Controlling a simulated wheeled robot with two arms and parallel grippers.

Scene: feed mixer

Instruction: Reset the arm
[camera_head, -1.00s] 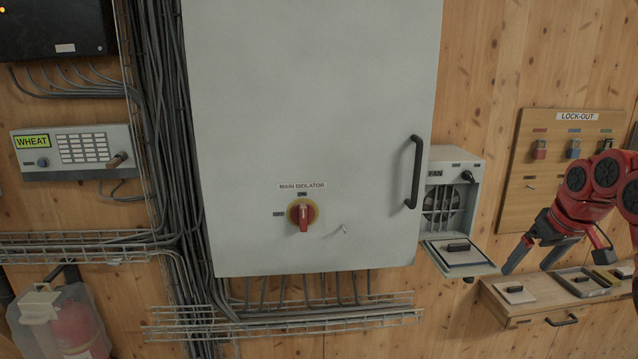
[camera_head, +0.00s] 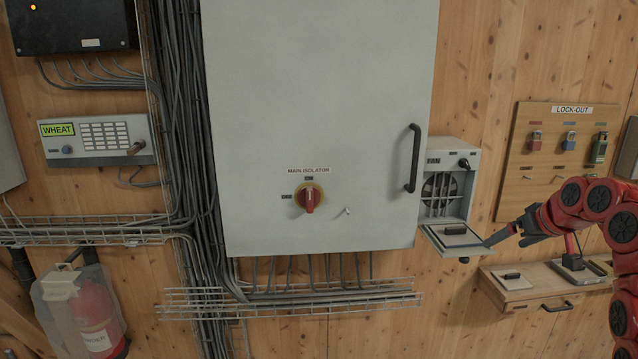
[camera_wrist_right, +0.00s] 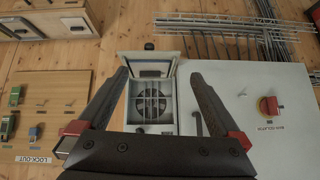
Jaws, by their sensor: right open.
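My right arm is red and comes in from the right in the head view. Its dark gripper (camera_head: 497,237) points left, close to the fan box (camera_head: 466,160) and its lowered flap (camera_head: 470,238). In the right wrist view the two fingers of the gripper (camera_wrist_right: 160,74) are spread wide with nothing between them. The fan box (camera_wrist_right: 151,118) shows between and beyond the fingers, upside down. I cannot tell whether a finger touches the flap. My left gripper is in neither view.
The grey main isolator cabinet (camera_head: 318,110) stands left of the fan box. The lock-out board (camera_head: 515,180) with padlocks hangs above my right arm. A wooden shelf (camera_head: 525,296) with a drawer handle is below it. Cable trays (camera_head: 290,304) run under the cabinet.

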